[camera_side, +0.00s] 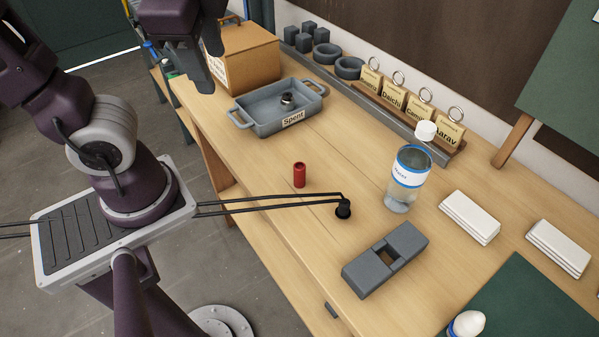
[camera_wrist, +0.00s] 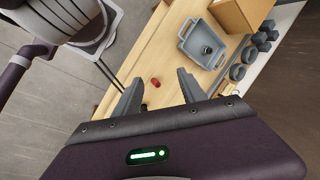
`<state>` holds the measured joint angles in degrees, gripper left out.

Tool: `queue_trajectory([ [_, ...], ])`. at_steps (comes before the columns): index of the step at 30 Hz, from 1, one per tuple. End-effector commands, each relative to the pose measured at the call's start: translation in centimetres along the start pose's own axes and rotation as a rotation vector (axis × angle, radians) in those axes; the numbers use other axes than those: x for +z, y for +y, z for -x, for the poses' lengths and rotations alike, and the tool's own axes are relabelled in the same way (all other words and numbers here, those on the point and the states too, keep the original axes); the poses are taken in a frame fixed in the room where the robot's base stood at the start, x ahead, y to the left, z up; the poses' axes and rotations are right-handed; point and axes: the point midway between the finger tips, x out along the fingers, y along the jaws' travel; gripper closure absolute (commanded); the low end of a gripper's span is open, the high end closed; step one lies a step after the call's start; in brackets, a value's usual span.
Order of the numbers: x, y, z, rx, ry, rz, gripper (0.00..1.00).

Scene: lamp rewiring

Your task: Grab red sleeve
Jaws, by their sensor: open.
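The red sleeve (camera_side: 299,175) is a small red cylinder standing upright on the wooden table, near its left edge in the side view. In the wrist view the red sleeve (camera_wrist: 155,83) shows beyond the fingers, between them. My gripper (camera_wrist: 158,84) is open, with its two grey fingers apart and nothing between them. In the side view my gripper (camera_side: 215,72) is high above the table's far left, up and left of the sleeve and well clear of it.
A grey tray (camera_side: 262,122) labelled Spent holds a small dark part. A cardboard box (camera_side: 245,62) stands behind it. Black cables (camera_side: 270,207) end at a black plug (camera_side: 343,209) near the sleeve. A bottle (camera_side: 405,180) and grey block (camera_side: 385,260) stand to the right.

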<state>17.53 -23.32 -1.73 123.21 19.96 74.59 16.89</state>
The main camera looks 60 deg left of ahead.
Motion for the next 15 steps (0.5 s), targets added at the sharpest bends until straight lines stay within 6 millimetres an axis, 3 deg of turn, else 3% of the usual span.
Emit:
queue_trajectory([
  [5, -2.6, -2.3, -0.7, -0.166, -0.246, -0.559, 0.52],
  [9, -6.3, -3.5, -0.2, -0.321, -0.432, -0.940, 0.52],
  [15, -13.6, -2.2, 1.6, -0.589, -0.701, -1.400, 0.52],
])
